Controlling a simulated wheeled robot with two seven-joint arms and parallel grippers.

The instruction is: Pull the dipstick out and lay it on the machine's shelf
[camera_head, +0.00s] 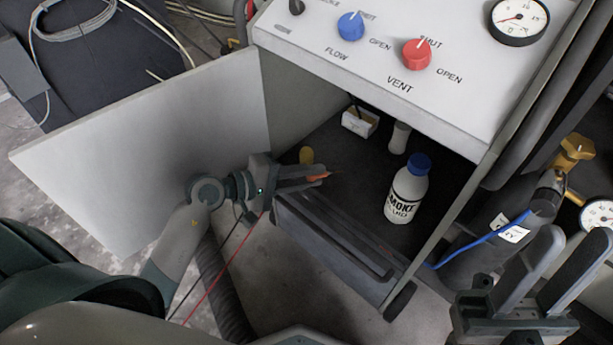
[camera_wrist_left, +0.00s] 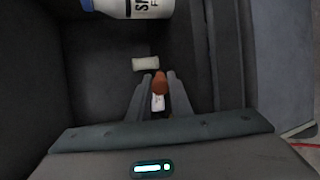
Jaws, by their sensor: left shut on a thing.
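My left gripper (camera_head: 321,177) reaches into the machine's open bay and is shut on an orange piece that looks like the dipstick's handle (camera_head: 317,177). In the left wrist view the orange handle (camera_wrist_left: 160,82) sits between the fingertips, with a pale part below it. The dipstick's rod cannot be made out. The machine's dark shelf (camera_head: 350,205) lies just right of the gripper. My right gripper (camera_head: 574,238) is open and empty at the lower right, outside the machine.
A smoke fluid bottle (camera_head: 407,190) with a blue cap stands on the shelf. Behind it are a small white cylinder (camera_head: 400,138) and a white box (camera_head: 359,121). A yellow piece (camera_head: 306,155) is beside the left gripper. An open door panel (camera_head: 150,145) stands to the left.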

